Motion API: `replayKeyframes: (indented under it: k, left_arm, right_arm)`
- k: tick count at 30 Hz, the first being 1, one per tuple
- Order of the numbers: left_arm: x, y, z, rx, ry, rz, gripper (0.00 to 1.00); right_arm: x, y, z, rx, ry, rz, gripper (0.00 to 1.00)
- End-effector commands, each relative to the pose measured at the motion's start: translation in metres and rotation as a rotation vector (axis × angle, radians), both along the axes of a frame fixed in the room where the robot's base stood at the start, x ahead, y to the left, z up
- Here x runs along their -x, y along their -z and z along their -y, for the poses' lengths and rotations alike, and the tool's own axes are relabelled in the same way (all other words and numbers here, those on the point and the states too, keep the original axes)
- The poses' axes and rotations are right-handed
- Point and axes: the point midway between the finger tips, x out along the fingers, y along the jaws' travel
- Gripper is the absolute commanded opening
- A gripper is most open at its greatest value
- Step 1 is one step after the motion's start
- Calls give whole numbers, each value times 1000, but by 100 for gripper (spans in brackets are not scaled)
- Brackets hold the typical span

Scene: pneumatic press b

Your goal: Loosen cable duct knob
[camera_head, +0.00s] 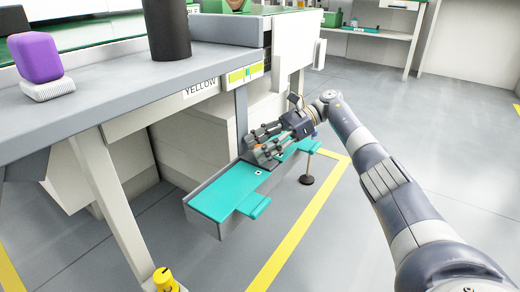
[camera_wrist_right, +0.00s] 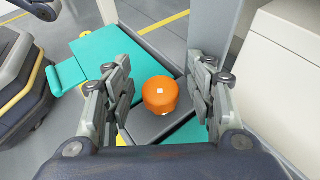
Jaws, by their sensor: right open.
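My right gripper (camera_wrist_right: 163,78) is open, with one finger on each side of the knob and gaps visible. In the head view my right gripper (camera_head: 257,148) is low over the cable duct, which has a teal top (camera_head: 228,190) and grey sides. The gripper largely hides the knob there. My left gripper is not in view.
The grey workbench (camera_head: 110,78) stands above and left of the duct, with a leg (camera_head: 242,118) close to my right gripper. A black-based post (camera_head: 306,180) stands right of the duct. The floor in front is clear, with a yellow line (camera_head: 300,222).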

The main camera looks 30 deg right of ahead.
Motion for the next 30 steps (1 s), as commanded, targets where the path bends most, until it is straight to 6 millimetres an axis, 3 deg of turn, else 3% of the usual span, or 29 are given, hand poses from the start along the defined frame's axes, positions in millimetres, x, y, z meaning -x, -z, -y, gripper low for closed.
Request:
replayKeyframes:
  k: [9,13,18,30]
  left_arm:
    - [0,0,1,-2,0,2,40]
    - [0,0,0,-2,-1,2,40]
    - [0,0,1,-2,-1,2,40]
    - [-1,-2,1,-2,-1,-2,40]
  right_arm:
    - [0,-62,0,1,-1,4,51]
    - [0,-79,0,1,-2,1,51]
    - [0,-88,0,1,-1,-1,51]
    - [-1,-89,-3,-10,2,-11,51]
